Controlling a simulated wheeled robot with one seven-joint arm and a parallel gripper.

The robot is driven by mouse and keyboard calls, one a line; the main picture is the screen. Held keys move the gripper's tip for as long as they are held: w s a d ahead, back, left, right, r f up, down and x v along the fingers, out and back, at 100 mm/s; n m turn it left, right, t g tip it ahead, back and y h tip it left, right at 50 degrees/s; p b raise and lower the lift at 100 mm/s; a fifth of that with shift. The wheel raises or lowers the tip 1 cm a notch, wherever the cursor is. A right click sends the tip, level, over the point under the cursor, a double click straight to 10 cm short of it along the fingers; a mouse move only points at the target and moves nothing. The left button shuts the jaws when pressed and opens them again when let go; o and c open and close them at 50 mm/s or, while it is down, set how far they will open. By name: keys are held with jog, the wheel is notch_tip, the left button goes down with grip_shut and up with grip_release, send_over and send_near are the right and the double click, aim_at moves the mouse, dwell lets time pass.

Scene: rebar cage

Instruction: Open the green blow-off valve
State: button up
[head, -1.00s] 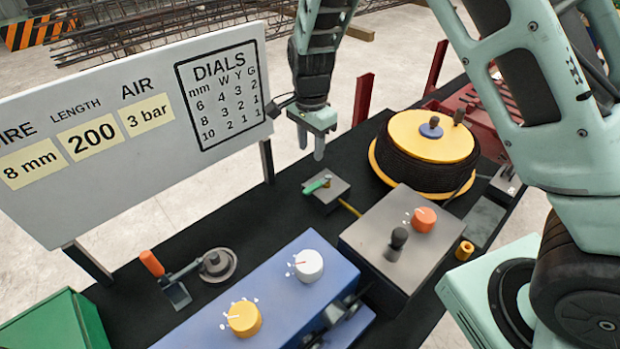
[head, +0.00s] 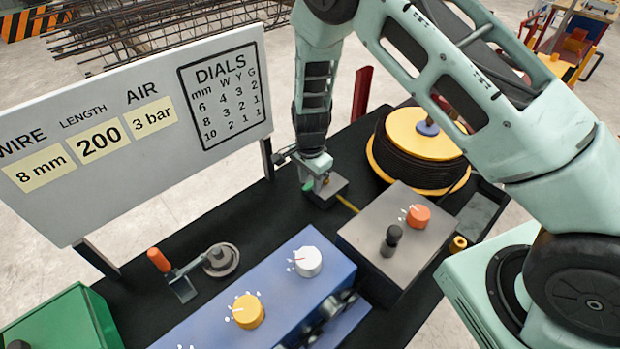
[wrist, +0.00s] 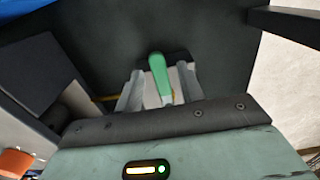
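The green blow-off valve handle (wrist: 160,78) shows in the wrist view between my two grey fingers, with a visible gap on each side. In the head view a bit of the green handle (head: 308,186) shows beside my fingertips, and its small grey block (head: 327,197) sits on the black bench top. My gripper (head: 318,183) points down over this block, its fingers apart and straddling the handle; it also shows in the wrist view (wrist: 158,90). Part of the handle and block is hidden by the fingers in the head view.
A grey box with an orange knob (head: 418,215) and a black lever stands to the right. The yellow-topped wire reel (head: 420,135) is behind it. The blue box (head: 270,300) with white and yellow dials is in front. The sign board (head: 130,120) stands close on the left.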

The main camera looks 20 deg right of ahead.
grip_shut()
